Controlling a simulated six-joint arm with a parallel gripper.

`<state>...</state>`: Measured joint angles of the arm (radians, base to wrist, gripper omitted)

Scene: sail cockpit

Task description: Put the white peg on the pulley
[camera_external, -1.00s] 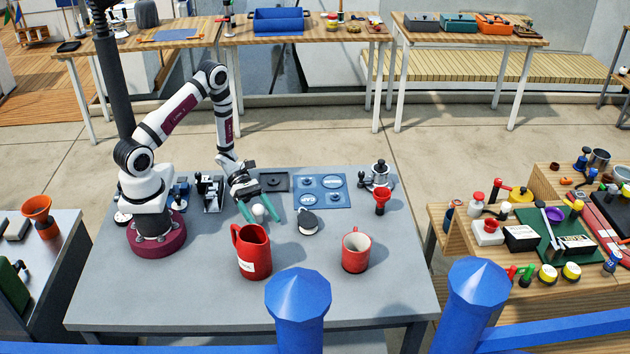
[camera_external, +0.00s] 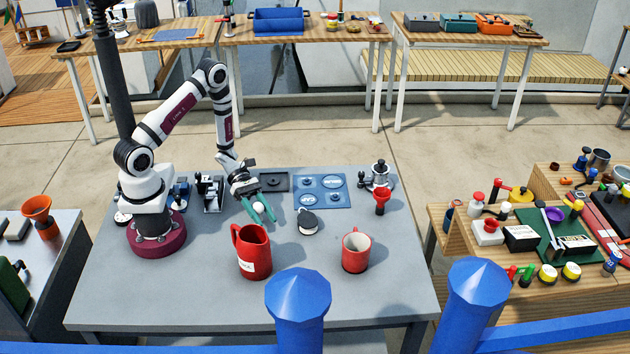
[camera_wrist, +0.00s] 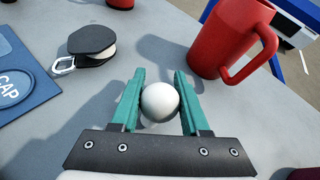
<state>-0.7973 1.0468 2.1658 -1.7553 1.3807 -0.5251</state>
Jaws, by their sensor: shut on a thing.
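The white peg (camera_wrist: 160,102) shows a round white top between the two green fingers of my gripper (camera_wrist: 160,100) in the wrist view. My gripper is shut on it. In the external view the white peg (camera_external: 257,207) sits between the fingertips of my gripper (camera_external: 260,209), low over the grey table; I cannot tell whether it touches the table. The pulley (camera_external: 308,222) is a black and white block lying on the table, right of my gripper. In the wrist view the pulley (camera_wrist: 92,40) lies at upper left with its metal shackle toward the left.
A tall red mug (camera_external: 253,252) stands in front of my gripper, and a smaller red mug (camera_external: 356,250) stands to the right. A blue labelled tray (camera_external: 322,191) lies behind the pulley. The front table area is clear.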

